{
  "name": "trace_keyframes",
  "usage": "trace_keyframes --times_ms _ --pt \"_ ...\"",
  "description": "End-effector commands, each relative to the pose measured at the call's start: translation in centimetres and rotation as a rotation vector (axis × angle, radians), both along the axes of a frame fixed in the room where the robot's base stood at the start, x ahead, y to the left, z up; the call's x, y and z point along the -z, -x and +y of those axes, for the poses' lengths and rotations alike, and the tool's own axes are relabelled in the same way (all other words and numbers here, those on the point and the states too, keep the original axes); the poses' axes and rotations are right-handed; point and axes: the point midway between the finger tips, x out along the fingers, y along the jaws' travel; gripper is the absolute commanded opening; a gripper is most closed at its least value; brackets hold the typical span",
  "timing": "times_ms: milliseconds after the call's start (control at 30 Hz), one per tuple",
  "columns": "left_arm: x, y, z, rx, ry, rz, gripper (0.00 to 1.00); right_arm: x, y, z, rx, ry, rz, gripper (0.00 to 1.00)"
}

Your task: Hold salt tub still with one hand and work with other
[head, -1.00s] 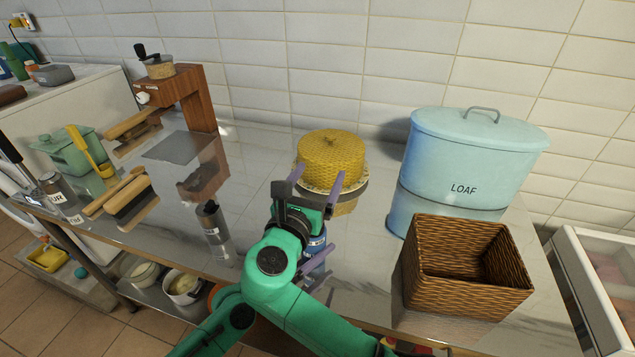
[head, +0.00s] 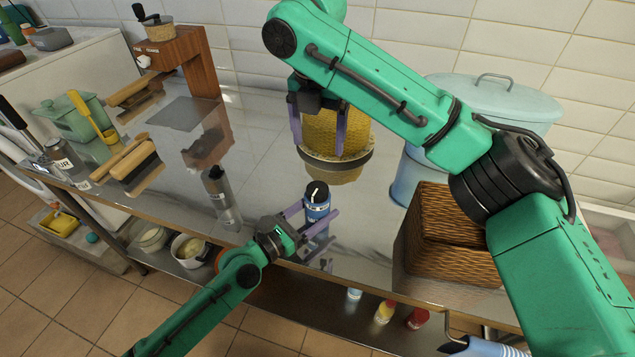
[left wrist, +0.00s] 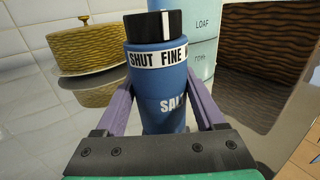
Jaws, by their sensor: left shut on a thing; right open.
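The salt tub (head: 317,204) is a blue cylinder with a black cap, upright near the front edge of the counter. My left gripper (head: 311,220) is shut around its sides from the front. In the left wrist view the tub (left wrist: 163,85) stands between my left gripper's purple fingers (left wrist: 161,103), with a white band reading "SHUT" and "FINE" under the cap. My right gripper (head: 318,132) is open and empty, farther back, above the tub in the picture and in front of the yellow woven cover. The tub's far side is hidden.
The yellow woven cover (head: 325,130) stands on a round base behind the tub. A wicker basket (head: 450,255) and a blue loaf bin (head: 500,97) stand right, partly behind my right arm.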

Motion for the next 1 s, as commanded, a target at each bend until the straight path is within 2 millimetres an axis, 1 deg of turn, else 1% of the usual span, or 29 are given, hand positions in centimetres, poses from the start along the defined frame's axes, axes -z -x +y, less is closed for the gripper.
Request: trace_keyframes --times_ms 33,100,167,233,367,500,600,700,800,1000 --pt "0.0 0.0 0.0 0.0 0.0 0.0 0.07 -0.9 0.8 -0.1 -0.007 -0.005 0.034 0.89" --pt "0.0 0.0 0.0 0.0 0.0 0.0 0.07 -1.5 1.7 0.0 -0.017 -0.013 0.075 0.89" --pt "0.0 0.0 0.0 0.0 0.0 0.0 0.07 -1.6 2.1 0.0 -0.021 -0.015 0.094 0.89" --pt "0.0 0.0 0.0 0.0 0.0 0.0 0.07 -1.0 2.2 0.0 -0.022 -0.016 0.1 0.89" --pt "0.0 0.0 0.0 0.0 0.001 -0.001 0.07 1.6 2.2 0.0 -0.024 -0.017 0.102 0.89" --pt "0.0 0.0 0.0 0.0 0.001 -0.001 0.07 5.3 2.2 0.0 -0.024 -0.016 0.102 0.89" --pt "0.0 0.0 0.0 0.0 0.001 -0.001 0.07 7.7 2.2 0.0 -0.025 -0.017 0.1 0.89" --pt "0.0 0.0 0.0 0.0 0.0 0.0 0.07 9.3 2.2 0.0 -0.024 -0.017 0.098 0.89" --pt "0.0 0.0 0.0 0.0 0.0 0.0 0.07 10.1 2.2 0.1 -0.024 -0.018 0.097 0.89" --pt "0.0 0.0 0.0 0.0 0.0 0.0 0.07 10.3 2.2 0.1 -0.024 -0.019 0.096 0.89"
